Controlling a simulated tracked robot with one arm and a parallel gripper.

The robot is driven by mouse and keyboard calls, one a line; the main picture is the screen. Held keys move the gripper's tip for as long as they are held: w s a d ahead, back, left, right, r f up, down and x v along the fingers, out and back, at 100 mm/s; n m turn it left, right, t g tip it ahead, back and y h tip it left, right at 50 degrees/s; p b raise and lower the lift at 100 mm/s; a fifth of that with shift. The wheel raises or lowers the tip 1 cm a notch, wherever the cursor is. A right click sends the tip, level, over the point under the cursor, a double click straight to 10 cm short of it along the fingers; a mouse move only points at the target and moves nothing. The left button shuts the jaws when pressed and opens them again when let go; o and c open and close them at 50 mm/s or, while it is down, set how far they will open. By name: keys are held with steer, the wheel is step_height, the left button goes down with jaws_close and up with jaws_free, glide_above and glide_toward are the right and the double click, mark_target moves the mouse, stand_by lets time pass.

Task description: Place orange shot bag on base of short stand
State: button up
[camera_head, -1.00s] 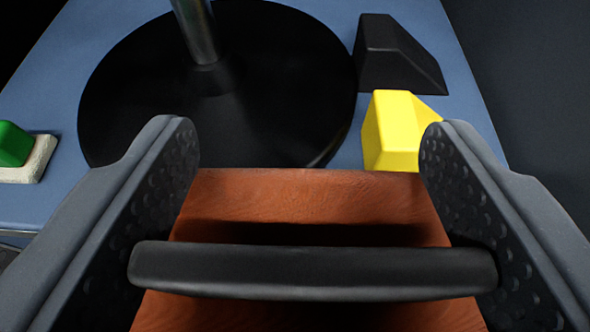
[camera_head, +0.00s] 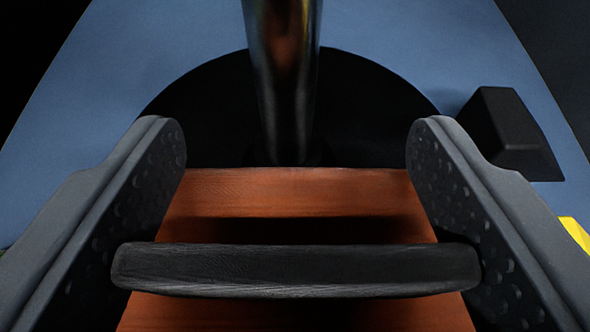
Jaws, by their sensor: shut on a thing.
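The orange shot bag (camera_head: 297,192) fills the lower middle of the view, with a black strap handle (camera_head: 295,271) across its top. My gripper (camera_head: 297,150) is shut on this handle, one finger at each end. The short stand has a round black base (camera_head: 375,110) and an upright metal pole (camera_head: 282,75) straight ahead. The bag's far edge overlaps the base in the picture, close in front of the pole. The bag hides the near part of the base, and I cannot tell whether the bag touches it.
The stand is on a blue surface (camera_head: 150,60). A black wedge-shaped block (camera_head: 507,130) lies to the right of the base. A yellow block (camera_head: 576,233) shows at the right edge, partly hidden by the right finger. The blue surface left of the base looks clear.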

mark_target(279, 302)
steer(key=shift+w+a, duration=0.25)
step_height(279, 302, down, 4)
steer(key=shift+r+b, duration=0.25)
steer(key=shift+b, duration=0.65)
steer(key=o, duration=1.8)
steer(key=shift+c, duration=0.2)
steer(key=p+v, duration=0.3)
steer(key=v, duration=0.9)
